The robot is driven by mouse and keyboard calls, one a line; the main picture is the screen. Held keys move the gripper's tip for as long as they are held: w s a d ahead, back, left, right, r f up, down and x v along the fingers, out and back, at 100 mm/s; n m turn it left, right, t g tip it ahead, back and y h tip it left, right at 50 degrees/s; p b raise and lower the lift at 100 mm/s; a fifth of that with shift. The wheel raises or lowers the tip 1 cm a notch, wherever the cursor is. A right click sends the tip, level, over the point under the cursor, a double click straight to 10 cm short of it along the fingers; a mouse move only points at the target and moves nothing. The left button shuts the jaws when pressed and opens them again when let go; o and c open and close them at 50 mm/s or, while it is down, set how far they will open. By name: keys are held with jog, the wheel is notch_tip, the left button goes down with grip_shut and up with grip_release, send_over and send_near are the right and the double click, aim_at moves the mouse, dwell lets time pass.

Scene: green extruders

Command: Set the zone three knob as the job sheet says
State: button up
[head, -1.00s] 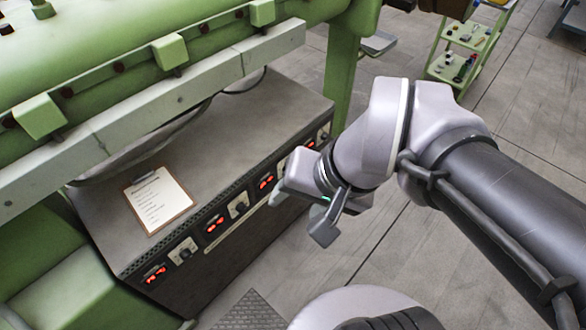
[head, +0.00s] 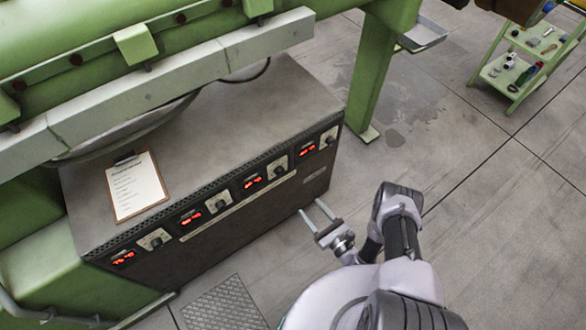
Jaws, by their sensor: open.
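The control cabinet (head: 240,232) stands under the green extruder, with a row of red displays and knobs along its front edge. Counting from the left, the first knob (head: 155,241), second knob (head: 220,205), third knob (head: 279,170) and a last knob (head: 329,138) each sit on a pale plate beside a display. The zone labels are too small to read. The job sheet (head: 136,187) lies on a clipboard on the cabinet top; its writing is too small to read. My gripper (head: 318,214) is open and empty, low in front of the cabinet's right end, apart from the knobs.
A green extruder leg (head: 370,75) stands beyond the cabinet's right end. A green shelf cart (head: 525,65) with small items is at the upper right. A textured floor plate (head: 225,305) lies before the cabinet. The floor on the right is clear.

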aim_at(281, 174)
jog(key=b+x, duration=0.6)
jog(key=x, duration=1.1)
jog(key=shift+a+f, duration=0.15)
jog(key=shift+a, duration=0.15)
grip_shut()
